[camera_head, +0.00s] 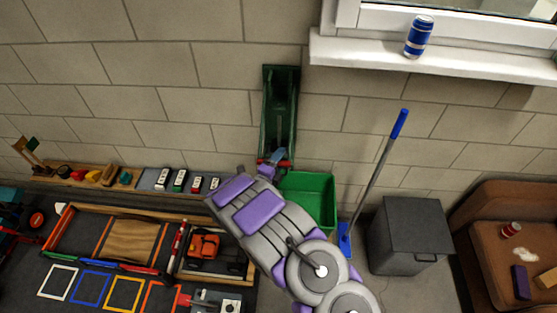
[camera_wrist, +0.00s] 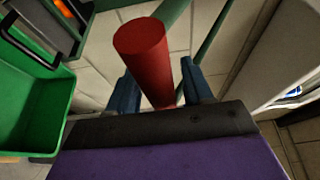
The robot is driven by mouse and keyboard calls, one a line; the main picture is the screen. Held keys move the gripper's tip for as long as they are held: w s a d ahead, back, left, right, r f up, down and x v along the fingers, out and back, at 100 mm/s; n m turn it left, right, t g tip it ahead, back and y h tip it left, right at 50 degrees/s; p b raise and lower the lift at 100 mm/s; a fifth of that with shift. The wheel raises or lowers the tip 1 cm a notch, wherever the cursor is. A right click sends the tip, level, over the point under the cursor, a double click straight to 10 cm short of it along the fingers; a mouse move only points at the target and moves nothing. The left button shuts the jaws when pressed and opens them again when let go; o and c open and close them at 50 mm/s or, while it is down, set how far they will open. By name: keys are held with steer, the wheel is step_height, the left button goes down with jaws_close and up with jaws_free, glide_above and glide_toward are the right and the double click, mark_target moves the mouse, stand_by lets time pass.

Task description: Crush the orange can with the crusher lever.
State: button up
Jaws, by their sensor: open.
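The green crusher (camera_head: 280,105) is mounted upright on the block wall. Its red lever handle (camera_wrist: 142,50) points at the wrist camera and lies between the two blue fingers of my gripper (camera_wrist: 158,68). A bit of red shows by the fingers in the head view. My gripper (camera_head: 272,160) is open at the crusher's lower end, around or just behind the handle; I cannot tell whether a finger touches it.
A green bin (camera_head: 308,197) stands below the crusher, also at left in the wrist view (camera_wrist: 30,110). A blue-handled broom (camera_head: 375,165) leans at right, by a grey box (camera_head: 405,235). A blue can (camera_head: 419,37) stands on the sill. A red-white can (camera_head: 511,229) lies on a brown seat.

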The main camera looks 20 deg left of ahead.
steer(key=shift+c, duration=0.2)
steer(key=shift+f, duration=0.1)
jaws_close()
